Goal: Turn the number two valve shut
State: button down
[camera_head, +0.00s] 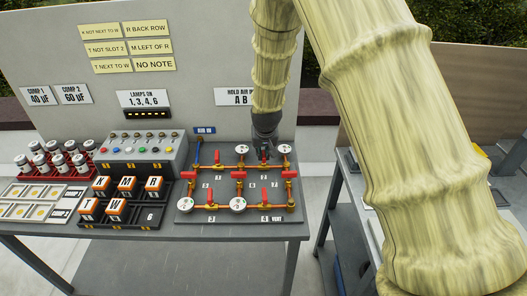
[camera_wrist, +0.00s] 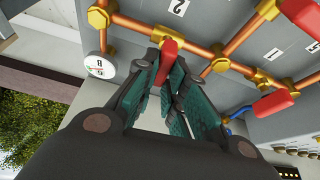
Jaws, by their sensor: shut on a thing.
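My gripper (camera_head: 264,147) reaches down at the back pipe of the valve board (camera_head: 183,212), between two gauges. In the wrist view my gripper (camera_wrist: 166,65) is shut on the red handle of the number two valve (camera_wrist: 169,47). The handle sits between the two fingertips, on a copper pipe with brass fittings, below the plate marked 2 (camera_wrist: 177,8). Its red end also shows in the head view (camera_head: 264,155). The fingers hide part of the handle, so its exact angle to the pipe is hard to tell.
Other red valve handles sit close by, one at the right (camera_wrist: 275,103). A round gauge (camera_wrist: 99,66) is left of my fingers. Lettered orange blocks (camera_head: 117,206) and a switch box (camera_head: 142,152) stand left of the board. A wall with signs rises behind.

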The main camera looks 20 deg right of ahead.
jog(key=c, duration=1.5)
grip_release()
jog(key=shift+d, duration=0.1)
jog(key=shift+r, duration=0.2)
jog(key=v, duration=1.1)
jog(key=shift+s+r, duration=0.15)
jog(key=shift+r, duration=0.15)
